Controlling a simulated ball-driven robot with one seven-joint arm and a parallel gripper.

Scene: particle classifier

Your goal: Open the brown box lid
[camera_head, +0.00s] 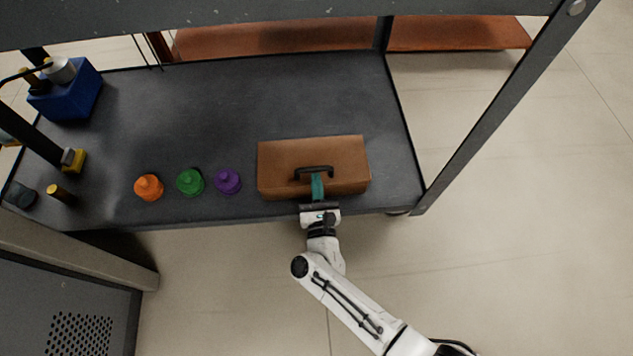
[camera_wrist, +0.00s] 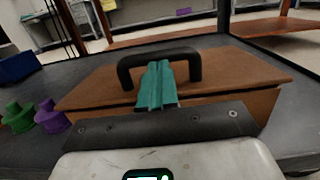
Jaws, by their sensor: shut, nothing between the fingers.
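The brown box (camera_head: 345,150) stands on the dark table near its front right edge, with its lid down. It also shows in the wrist view (camera_wrist: 215,70). A black handle (camera_head: 314,172) arches over the top of the lid, and it is clear in the wrist view (camera_wrist: 127,70). My gripper (camera_head: 317,178) has green fingers that are shut together with nothing between them. In the wrist view the fingertips (camera_wrist: 158,70) are at the handle's opening, under or in front of its bar. I cannot tell whether they touch the handle.
Purple (camera_head: 228,181), green (camera_head: 190,182) and orange (camera_head: 149,187) capped pieces stand left of the box. A blue block-shaped device (camera_head: 70,92) is at the far left. A dark frame post (camera_head: 500,110) rises right of the table. The table behind the box is clear.

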